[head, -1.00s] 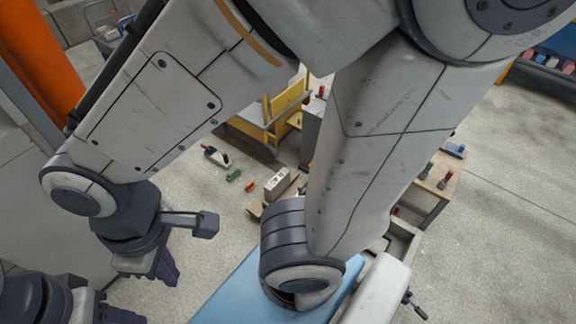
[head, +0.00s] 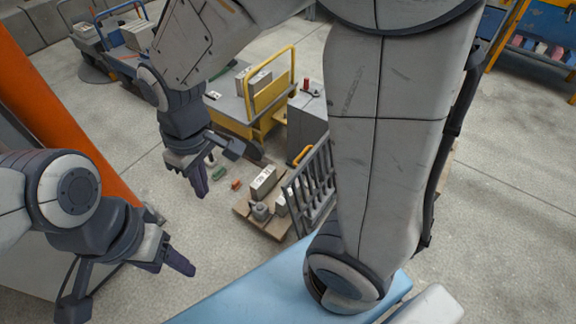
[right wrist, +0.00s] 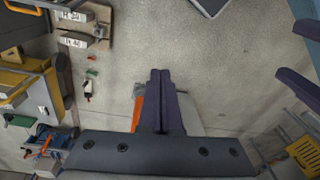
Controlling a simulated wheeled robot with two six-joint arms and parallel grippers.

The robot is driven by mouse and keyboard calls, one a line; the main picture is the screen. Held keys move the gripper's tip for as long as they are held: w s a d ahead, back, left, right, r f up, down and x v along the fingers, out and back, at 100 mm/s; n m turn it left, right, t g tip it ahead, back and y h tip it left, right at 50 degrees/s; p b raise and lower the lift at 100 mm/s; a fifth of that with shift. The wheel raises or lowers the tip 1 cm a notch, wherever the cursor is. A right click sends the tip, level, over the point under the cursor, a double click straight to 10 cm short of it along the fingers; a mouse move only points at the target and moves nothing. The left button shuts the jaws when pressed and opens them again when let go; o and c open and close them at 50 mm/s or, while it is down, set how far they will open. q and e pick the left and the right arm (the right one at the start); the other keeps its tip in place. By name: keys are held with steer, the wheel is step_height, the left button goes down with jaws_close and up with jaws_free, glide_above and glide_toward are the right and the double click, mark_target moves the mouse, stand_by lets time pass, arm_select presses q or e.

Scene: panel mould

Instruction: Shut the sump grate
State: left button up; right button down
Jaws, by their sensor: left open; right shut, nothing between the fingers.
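The sump grate (head: 311,187) is a dark grey barred panel in the middle of the head view. It stands steeply raised, with its right side hidden behind my arm link. An orange handle (head: 303,154) shows at its upper left; I cannot tell whether it is part of the grate. My right gripper (head: 200,184) is shut and empty, apart from the grate and to its left. Its closed fingers also show in the right wrist view (right wrist: 160,100). My left gripper (head: 174,264) is open and empty, lower left of the grate. The sump opening is hidden.
A wooden pallet (head: 243,208) with pale blocks (head: 263,181) lies left of the grate. A yellow-railed cart (head: 270,95) and a grey cabinet (head: 307,122) stand behind. A blue surface (head: 250,300) fills the front. Open concrete floor lies right of my arm.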

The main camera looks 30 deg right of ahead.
steer(key=w+d+f+m+b, duration=0.2)
steer(key=w+d+f+b, duration=0.3)
steer(key=w+d+f, duration=1.2)
steer(key=w+d+f+b, duration=0.1)
steer(key=w+d+f, duration=0.3)
steer(key=d+f, duration=0.85)
arm_select(q)
step_height(320, 180, down, 7)
arm_select(e)
steer(key=s+f, duration=0.3)
steer(key=f, duration=0.5)
steer(key=shift+d+f+t+h, duration=0.2)
steer(key=shift+t+h, duration=0.1)
steer(key=shift+s, duration=0.15)
